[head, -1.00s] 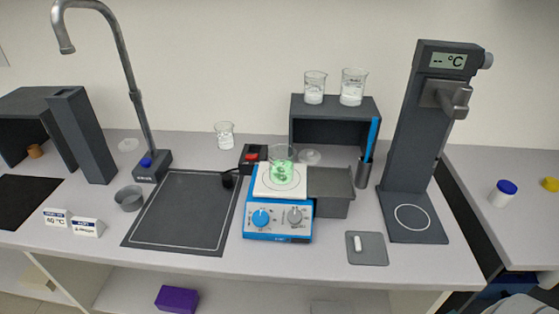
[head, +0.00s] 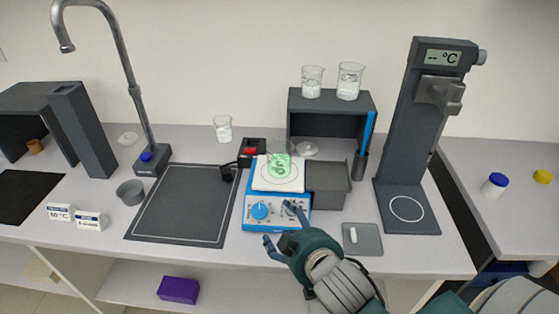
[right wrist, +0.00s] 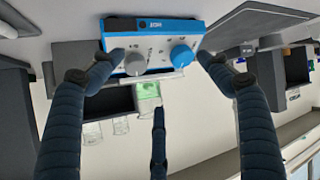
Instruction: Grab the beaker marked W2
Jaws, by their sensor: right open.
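A beaker with green contents (head: 279,166) stands on the white top plate of the blue hotplate stirrer (head: 262,212). In the right wrist view, which is upside down, the green beaker (right wrist: 148,95) shows behind the stirrer. Two clear beakers with white marks, one left (head: 312,82) and one right (head: 349,82), stand on the dark shelf. Another clear beaker (head: 222,128) stands at the back of the bench. I cannot read W2 on any of them. My right gripper (head: 280,226) is open and empty, at the stirrer's front, apart from all beakers. My left gripper is not in view.
A grey box (head: 328,190) stands right of the stirrer. A tall dark stand with a °C display (head: 392,160) is at the right. A dark mat (head: 180,210) lies left, bare. A small pad (head: 362,240) holds a white bar.

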